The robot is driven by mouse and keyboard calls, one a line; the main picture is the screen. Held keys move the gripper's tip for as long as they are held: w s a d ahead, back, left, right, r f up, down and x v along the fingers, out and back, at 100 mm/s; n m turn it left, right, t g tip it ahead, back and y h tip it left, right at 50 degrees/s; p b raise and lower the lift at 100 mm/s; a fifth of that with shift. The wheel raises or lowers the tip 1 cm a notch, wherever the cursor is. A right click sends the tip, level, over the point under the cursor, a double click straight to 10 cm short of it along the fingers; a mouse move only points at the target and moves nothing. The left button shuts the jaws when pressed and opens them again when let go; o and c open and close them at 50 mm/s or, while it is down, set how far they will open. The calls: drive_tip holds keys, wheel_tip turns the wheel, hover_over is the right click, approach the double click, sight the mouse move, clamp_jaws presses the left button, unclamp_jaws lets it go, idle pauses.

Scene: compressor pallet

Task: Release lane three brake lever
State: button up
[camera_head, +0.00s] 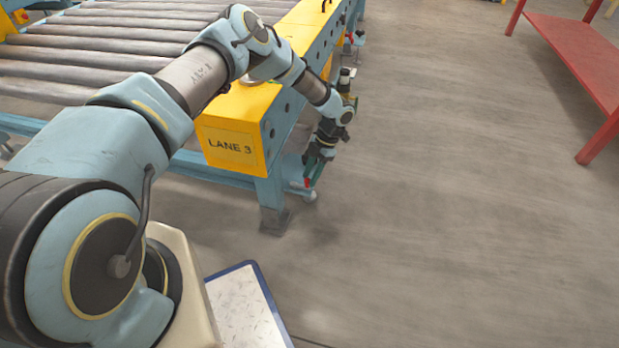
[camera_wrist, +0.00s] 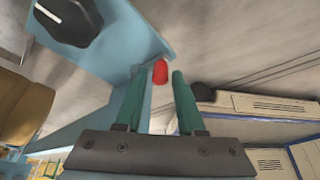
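The lane three conveyor shows in the head view, with a yellow end plate (camera_head: 232,146) reading "LANE 3". My gripper (camera_head: 313,171) hangs low beside the conveyor's right side, near the foot of its end leg. In the wrist view its two green fingers (camera_wrist: 159,72) are apart. A small red rounded tip (camera_wrist: 160,71) shows between the fingertips, with a gap on either side, and it looks like the end of the brake lever. A bit of red (camera_head: 307,182) also shows at the gripper in the head view. The rest of the lever is hidden.
A black knob (camera_wrist: 70,18) sits on the blue frame (camera_wrist: 125,35) in the wrist view. The conveyor's blue leg (camera_head: 272,200) stands close left of my gripper. A red table (camera_head: 575,45) stands far right, with open floor (camera_head: 450,180) between.

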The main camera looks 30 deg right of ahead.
drive_tip(key=p+v, duration=0.1)
drive_tip(key=v, duration=0.8)
drive_tip(key=shift+d+r, duration=0.1)
drive_tip(key=shift+r, duration=0.05)
drive_tip(key=shift+r+p, duration=0.1)
drive_tip(key=shift+p, duration=0.25)
